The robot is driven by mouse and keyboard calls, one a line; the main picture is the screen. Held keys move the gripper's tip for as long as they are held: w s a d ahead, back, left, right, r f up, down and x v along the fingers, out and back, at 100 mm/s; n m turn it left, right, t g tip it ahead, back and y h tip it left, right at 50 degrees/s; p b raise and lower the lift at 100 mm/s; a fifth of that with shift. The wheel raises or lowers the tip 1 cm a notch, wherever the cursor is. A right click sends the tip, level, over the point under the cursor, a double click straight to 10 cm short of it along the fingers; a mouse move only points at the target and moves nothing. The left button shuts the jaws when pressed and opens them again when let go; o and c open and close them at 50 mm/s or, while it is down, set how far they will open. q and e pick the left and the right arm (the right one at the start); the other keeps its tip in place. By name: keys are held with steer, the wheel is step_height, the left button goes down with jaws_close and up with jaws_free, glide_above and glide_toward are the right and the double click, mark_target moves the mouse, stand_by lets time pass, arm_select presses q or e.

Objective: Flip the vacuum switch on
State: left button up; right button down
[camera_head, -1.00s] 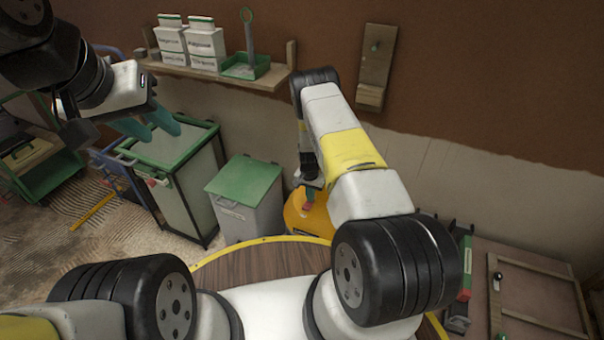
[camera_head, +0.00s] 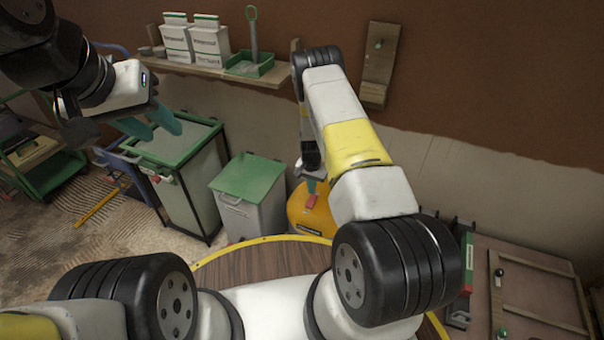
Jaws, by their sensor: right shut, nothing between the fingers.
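The vacuum is a rounded orange-yellow body (camera_head: 313,222) on the floor, partly hidden behind my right arm. A small red part (camera_head: 311,202), which looks like its switch, shows on its top. My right gripper (camera_head: 312,187) points down at the vacuum with its teal fingertips close together, just above or against the red part. I cannot tell whether they touch, and the switch position is too small to read. My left gripper (camera_head: 150,126) is at the left, its two teal fingers apart and empty, above the green-framed bin.
A grey bin with a green lid (camera_head: 250,178) stands left of the vacuum. A green-framed bin (camera_head: 172,143) is further left. A shelf (camera_head: 230,70) holds boxes and a green tray. A wooden board (camera_head: 380,65) hangs on the wall. A wooden panel (camera_head: 540,290) is at lower right.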

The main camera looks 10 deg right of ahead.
mark_target(314, 196)
step_height(314, 196, up, 10)
steer(key=s, duration=0.1)
steer(key=shift+a+f, duration=0.2)
steer(key=shift+a, duration=0.2)
steer(key=shift+w+d+t, duration=0.3)
steer(key=shift+w+d, duration=0.1)
steer(key=shift+w, duration=0.05)
steer(key=f, duration=0.4)
steer(key=w+f, duration=0.1)
steer(key=f, duration=0.4)
steer(key=d+f, duration=0.1)
steer(key=f, duration=0.4)
steer(key=shift+w, duration=0.35)
